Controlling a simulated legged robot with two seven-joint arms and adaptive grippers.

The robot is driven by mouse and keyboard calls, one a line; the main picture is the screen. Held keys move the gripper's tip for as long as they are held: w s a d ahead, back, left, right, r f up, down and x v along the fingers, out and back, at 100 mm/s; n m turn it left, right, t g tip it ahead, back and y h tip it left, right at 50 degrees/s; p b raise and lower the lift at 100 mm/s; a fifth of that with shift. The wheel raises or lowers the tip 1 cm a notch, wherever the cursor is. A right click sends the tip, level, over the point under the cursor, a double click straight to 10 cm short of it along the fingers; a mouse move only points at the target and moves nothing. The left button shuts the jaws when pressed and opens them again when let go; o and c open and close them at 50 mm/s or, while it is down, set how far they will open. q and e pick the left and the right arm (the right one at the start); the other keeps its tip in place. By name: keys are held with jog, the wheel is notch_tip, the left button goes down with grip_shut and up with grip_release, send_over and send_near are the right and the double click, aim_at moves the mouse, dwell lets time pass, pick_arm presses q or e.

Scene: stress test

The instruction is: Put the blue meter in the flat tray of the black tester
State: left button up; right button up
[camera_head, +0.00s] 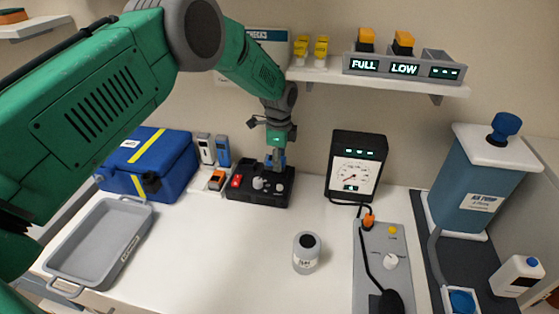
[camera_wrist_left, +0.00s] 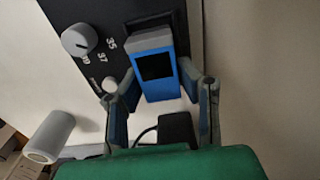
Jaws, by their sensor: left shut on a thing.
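The black tester (camera_head: 245,196) sits on the bench toward the back wall, with a red switch and pale knobs on top. Its panel also shows in the left wrist view (camera_wrist_left: 92,13), with a large grey knob. My left gripper (camera_head: 276,163) points down over the tester's back right part. In the left wrist view my left gripper (camera_wrist_left: 163,100) is shut on the blue meter (camera_wrist_left: 153,65), which has a dark screen. The meter is over a dark recess of the tester; I cannot tell whether it touches. My right gripper is not in view.
Another blue device (camera_head: 223,151) stands in a rack beside a grey one, left of the tester. A blue case (camera_head: 150,165) and grey tray (camera_head: 72,240) lie left. A gauge box (camera_head: 356,165) stands right. A jar (camera_head: 306,255) is in front; bench around it is clear.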

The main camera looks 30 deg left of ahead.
pick_arm(q)
jog(key=shift+f+b, duration=0.35)
jog(key=shift+f, duration=0.3)
jog(key=o, duration=1.2)
jog(key=shift+o, duration=0.2)
